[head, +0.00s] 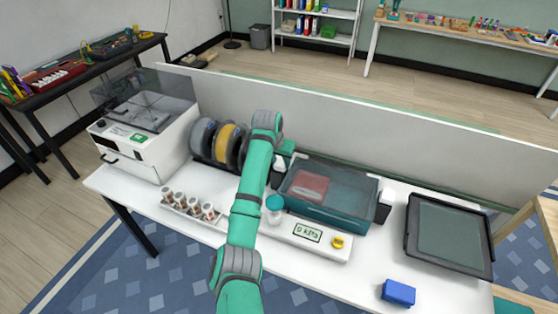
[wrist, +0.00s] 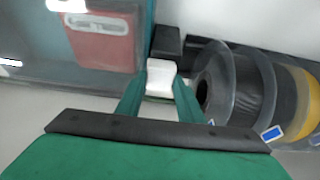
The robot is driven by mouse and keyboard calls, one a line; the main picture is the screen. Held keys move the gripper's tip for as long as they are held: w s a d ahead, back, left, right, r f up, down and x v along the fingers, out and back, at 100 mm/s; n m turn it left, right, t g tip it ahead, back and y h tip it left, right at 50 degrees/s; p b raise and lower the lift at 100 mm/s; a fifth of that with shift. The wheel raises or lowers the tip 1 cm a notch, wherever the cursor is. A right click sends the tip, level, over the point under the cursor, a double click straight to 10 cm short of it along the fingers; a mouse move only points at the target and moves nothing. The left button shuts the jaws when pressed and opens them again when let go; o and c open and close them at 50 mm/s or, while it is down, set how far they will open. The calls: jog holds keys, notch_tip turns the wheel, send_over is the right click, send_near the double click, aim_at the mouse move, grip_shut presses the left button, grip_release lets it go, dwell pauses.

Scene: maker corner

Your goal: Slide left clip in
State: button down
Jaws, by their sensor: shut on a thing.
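The teal chamber (head: 325,211) with a clear lid stands on the white bench, a red item (head: 310,186) visible inside. In the wrist view the chamber (wrist: 145,40) is at the left. My gripper (wrist: 160,88) is at the chamber's left side, its green fingers shut on a small white block, which looks like the left clip (wrist: 160,74). Dark pieces (wrist: 166,40) sit just beyond it, beside the chamber wall. Whether the clip touches them cannot be told. In the head view my arm hides most of this spot. A dark right clip (head: 383,208) is on the chamber's right side.
Filament spools (head: 226,143) stand close to the left of my gripper. A base with a kPa display (head: 307,232) and yellow knob (head: 338,242) lies in front. A dark tray (head: 450,234) and blue block (head: 398,292) are at right. A low partition (head: 400,135) runs behind.

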jog(key=shift+s+d, duration=0.2)
jog(key=shift+d, duration=0.7)
jog(key=shift+s+d+f, duration=0.1)
jog(key=shift+s+d, duration=0.15)
jog(key=shift+s, duration=0.05)
jog(key=c, duration=1.2)
grip_release()
jog(key=shift+r, duration=0.2)
jog(key=shift+s+a+r, duration=0.1)
jog(key=shift+s+r, duration=0.05)
jog(key=shift+r, duration=0.15)
jog(key=v, duration=1)
